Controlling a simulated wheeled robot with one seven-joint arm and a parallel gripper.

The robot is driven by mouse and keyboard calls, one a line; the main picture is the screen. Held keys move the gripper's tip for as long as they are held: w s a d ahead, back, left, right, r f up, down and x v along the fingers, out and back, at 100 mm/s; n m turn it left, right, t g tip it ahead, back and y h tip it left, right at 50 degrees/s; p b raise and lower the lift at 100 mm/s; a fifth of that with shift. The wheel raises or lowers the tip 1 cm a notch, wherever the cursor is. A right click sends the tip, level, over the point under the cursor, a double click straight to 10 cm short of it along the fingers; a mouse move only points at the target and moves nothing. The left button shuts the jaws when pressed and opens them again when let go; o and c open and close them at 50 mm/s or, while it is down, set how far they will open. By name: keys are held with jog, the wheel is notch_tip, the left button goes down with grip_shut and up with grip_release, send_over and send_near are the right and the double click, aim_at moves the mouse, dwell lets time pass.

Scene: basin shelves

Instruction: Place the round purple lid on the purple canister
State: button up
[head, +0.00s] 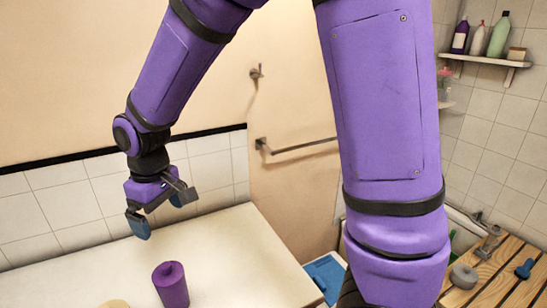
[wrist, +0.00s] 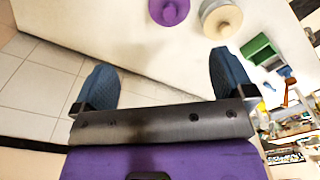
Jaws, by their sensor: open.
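The purple canister (head: 171,287) stands upright on the white counter, near the bottom edge of the head view. It also shows in the wrist view (wrist: 182,13), cut off by the top edge. A small round detail shows on its top; I cannot tell whether it is an opening or part of a lid. I cannot make out a separate round purple lid. My gripper (head: 160,211) is open and empty, above and a little behind the canister, apart from it. Its two blue fingertips show in the wrist view (wrist: 164,66) with nothing between them.
A round tan object with a knob (wrist: 221,18) stands beside the canister; its edge shows in the head view (head: 115,304). A tiled wall runs behind the counter. A towel bar (head: 300,146), a blue object (head: 326,275) and a slatted wooden bench (head: 505,280) are to the right.

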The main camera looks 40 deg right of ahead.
jog(key=s+d+r+m+t, duration=0.25)
jog(key=s+d+r, duration=0.45)
jog(key=d+r, duration=0.35)
jog(key=s+d+r+m+t, duration=0.1)
jog(key=s+d+r+m, duration=0.1)
jog(key=s, duration=0.4)
jog(key=s+d+r+m+t, duration=0.1)
jog(key=s+d+r, duration=0.2)
jog(key=s+d, duration=0.2)
jog(key=shift+s+m, duration=0.35)
jog(key=shift+s, duration=0.35)
jog(key=shift+r, duration=0.1)
